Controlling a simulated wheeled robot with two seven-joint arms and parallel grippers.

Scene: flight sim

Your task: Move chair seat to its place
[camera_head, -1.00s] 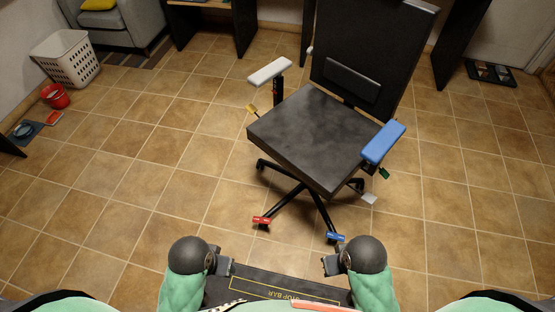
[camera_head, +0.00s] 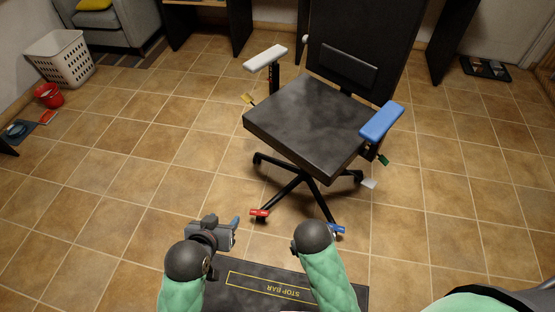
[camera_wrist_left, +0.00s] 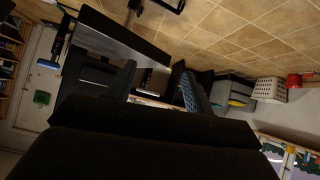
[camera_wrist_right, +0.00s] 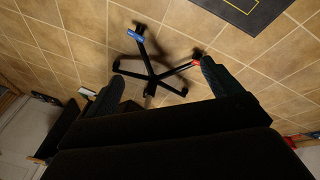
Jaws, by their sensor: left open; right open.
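The black chair seat (camera_head: 305,115) is on an office chair that stands on the tiles in front of me, with its backrest (camera_head: 355,50) behind it. My left gripper (camera_head: 237,230) is open and empty, low and in front of the chair, apart from it. In the left wrist view, the seat (camera_wrist_left: 112,40) shows beyond the open fingers (camera_wrist_left: 158,80). My right gripper is hidden behind its own wrist in the head view. In the right wrist view, its fingers (camera_wrist_right: 157,82) are open, with the chair's star base (camera_wrist_right: 152,73) beyond them.
The chair has a white armrest (camera_head: 266,57) and a blue armrest (camera_head: 381,122). Coloured tags hang at its legs, red (camera_head: 259,213) and blue (camera_head: 336,230). A white basket (camera_head: 60,58) and red bucket (camera_head: 48,95) stand far left.

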